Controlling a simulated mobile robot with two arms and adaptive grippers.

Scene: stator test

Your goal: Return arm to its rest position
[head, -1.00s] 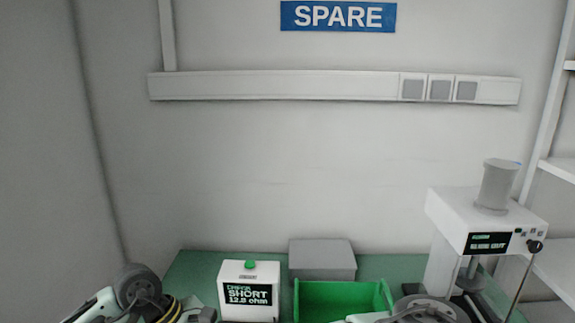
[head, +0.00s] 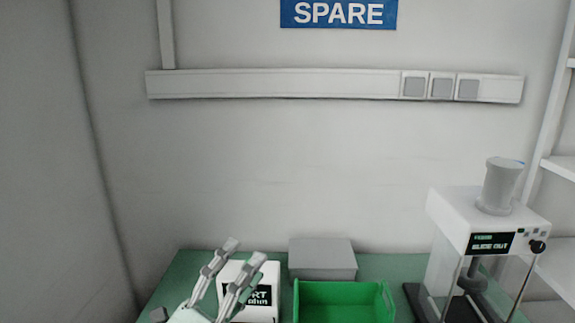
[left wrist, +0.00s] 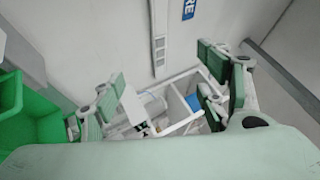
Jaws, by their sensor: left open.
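My left gripper (head: 245,251) rises from the bottom of the head view, left of centre. Its two fingers are spread and point up, with nothing between them. They stand in front of a white tester box (head: 262,276), hiding part of its dark display. In the left wrist view, the fingers of my left gripper (left wrist: 165,78) are also wide apart and empty. The right gripper is not in view.
A green bin (head: 342,312) and a grey box (head: 322,257) stand right of my left gripper. A white press-like machine (head: 452,207) is farther right. The left wrist view shows a white compartmented tray (left wrist: 176,131) with a blue piece (left wrist: 194,103).

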